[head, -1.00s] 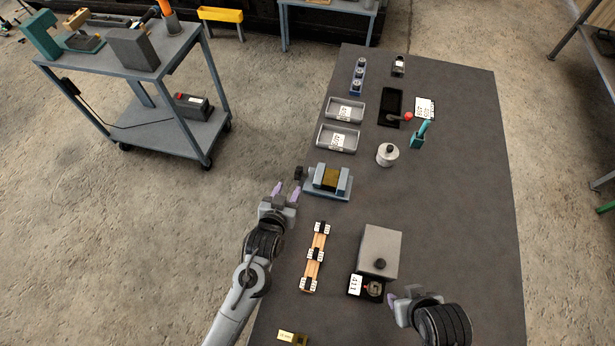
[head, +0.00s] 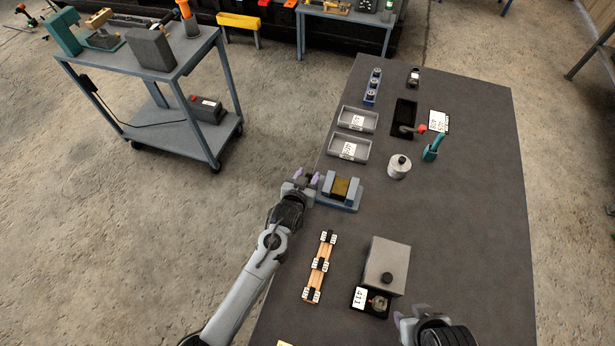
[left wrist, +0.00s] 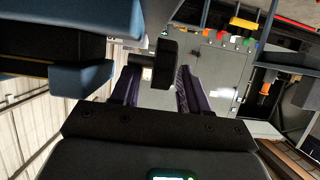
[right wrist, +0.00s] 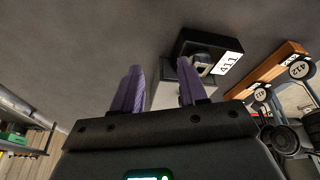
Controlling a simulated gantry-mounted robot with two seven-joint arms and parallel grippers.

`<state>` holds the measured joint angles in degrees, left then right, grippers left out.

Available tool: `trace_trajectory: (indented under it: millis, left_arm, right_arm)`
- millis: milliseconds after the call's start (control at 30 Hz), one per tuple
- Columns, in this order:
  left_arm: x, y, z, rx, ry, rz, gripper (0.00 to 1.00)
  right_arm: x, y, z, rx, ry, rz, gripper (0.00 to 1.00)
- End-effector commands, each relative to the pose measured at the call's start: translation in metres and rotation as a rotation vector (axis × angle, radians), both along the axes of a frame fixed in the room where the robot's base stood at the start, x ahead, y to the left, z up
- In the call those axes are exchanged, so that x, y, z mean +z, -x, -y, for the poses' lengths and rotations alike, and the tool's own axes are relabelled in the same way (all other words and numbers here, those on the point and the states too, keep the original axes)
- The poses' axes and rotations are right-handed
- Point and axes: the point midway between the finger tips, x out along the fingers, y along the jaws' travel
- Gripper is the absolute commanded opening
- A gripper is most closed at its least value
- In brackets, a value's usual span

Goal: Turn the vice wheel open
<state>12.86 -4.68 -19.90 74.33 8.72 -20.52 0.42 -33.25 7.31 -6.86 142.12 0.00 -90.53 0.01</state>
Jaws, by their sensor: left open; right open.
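The blue-grey vice (head: 324,184) with a brass-coloured block (head: 341,189) between its jaws stands at the left edge of the table. Its dark wheel (left wrist: 167,65) sticks out on a short shaft in the left wrist view. My left gripper (head: 307,175) is open at the wheel's side of the vice. In the left wrist view the open fingers (left wrist: 158,75) stand either side of the wheel; I cannot tell whether they touch it. The wheel is mostly hidden by the gripper in the head view. My right gripper (right wrist: 160,70) is open and empty near the table's front.
A grey box (head: 386,262) and a small black unit labelled 411 (head: 358,298) stand near my right gripper. A wooden strip with labelled clips (head: 319,266) lies in front of the vice. Grey trays (head: 347,147) lie behind it. A cart (head: 180,150) stands left, apart from the table.

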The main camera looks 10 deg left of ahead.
Motion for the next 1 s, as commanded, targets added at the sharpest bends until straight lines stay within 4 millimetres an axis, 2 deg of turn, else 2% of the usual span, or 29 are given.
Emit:
trace_trajectory:
  millis: [267,567,767,1000]
  left_arm:
    - [0.0,-0.001,0.0,0.0,0.0,0.0,0.45]
    - [0.0,-0.001,0.0,0.0,0.0,0.0,0.0]
    - [0.001,-0.001,0.0,0.0,-0.001,-0.007,0.0]
    - [0.006,-0.002,0.001,0.0,-0.018,-0.084,0.0]
  right_arm:
    - [0.0,0.0,-0.002,-0.004,-0.007,-0.001,0.43]
    - [0.0,0.0,-0.003,-0.007,-0.012,-0.001,0.43]
    - [0.002,0.0,-0.003,-0.007,-0.011,-0.002,0.43]
    - [0.024,0.0,-0.002,-0.004,-0.007,-0.002,0.43]
